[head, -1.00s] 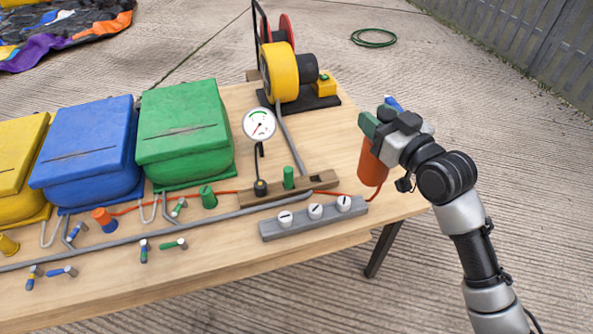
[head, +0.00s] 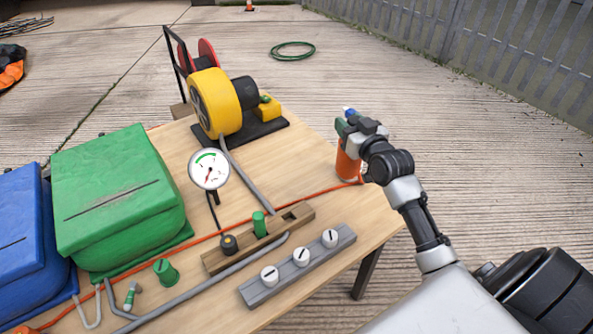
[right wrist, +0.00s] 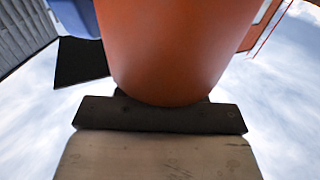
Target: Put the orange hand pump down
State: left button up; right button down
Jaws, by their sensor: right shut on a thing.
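The orange hand pump (head: 348,163) is an upright orange cylinder at the right side of the wooden table. My right gripper (head: 352,130) is shut on its upper part. The pump's base shows against the table top near the right edge; I cannot tell whether it touches the wood or hangs just above. In the right wrist view the orange body (right wrist: 175,45) fills the upper middle, close to the camera. An orange hose runs left from the pump across the table. My left gripper is not in view.
On the table (head: 310,185) stand a yellow blower (head: 216,102), a round gauge (head: 209,168), a grey bar with white knobs (head: 300,258), and green (head: 115,200) and blue (head: 30,235) boxes. Bare wood lies left of the pump. A green hose coil (head: 293,50) lies on the ground.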

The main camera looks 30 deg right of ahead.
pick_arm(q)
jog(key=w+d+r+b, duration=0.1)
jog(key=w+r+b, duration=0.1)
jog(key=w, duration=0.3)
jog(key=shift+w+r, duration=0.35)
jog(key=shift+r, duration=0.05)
pick_arm(e)
jog(key=w+a+f, duration=0.6)
jog(key=w+f, duration=0.1)
jog(key=f, duration=0.2)
jog(key=shift+w+a+f, duration=0.25)
jog(key=shift+w+f, duration=0.05)
jog(key=shift+f, duration=0.1)
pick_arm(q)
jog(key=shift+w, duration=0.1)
pick_arm(e)
jog(key=c, duration=1.1)
grip_release()
jog(key=shift+f, duration=0.2)
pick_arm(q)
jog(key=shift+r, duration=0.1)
pick_arm(e)
jog(key=o, duration=0.4)
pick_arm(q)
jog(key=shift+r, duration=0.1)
pick_arm(e)
jog(key=shift+r, duration=0.15)
